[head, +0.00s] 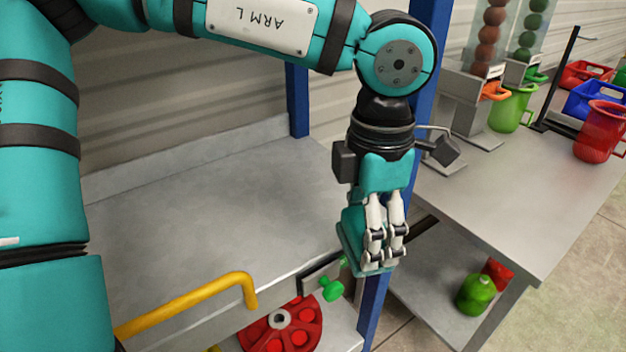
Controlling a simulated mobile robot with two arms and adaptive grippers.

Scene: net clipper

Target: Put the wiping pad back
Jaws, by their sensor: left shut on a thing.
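My left gripper (384,252) points down at the right front corner of the grey worktop, by a blue post. It is shut on a flat teal block (351,236), which looks like the wiping pad. The pad is upright behind and left of the fingers, and its lower edge shows just below the fingertips. The fingers hide part of it. I cannot tell whether the pad touches the post. No holder for the pad can be made out for sure. My right gripper is out of view.
The grey worktop (220,200) is bare. A yellow handle (190,300), a green knob (331,289) and a red wheel (285,328) are at its front. A side table (500,200) at right carries green (508,110) and red (597,130) jugs. A green container (475,294) stands below.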

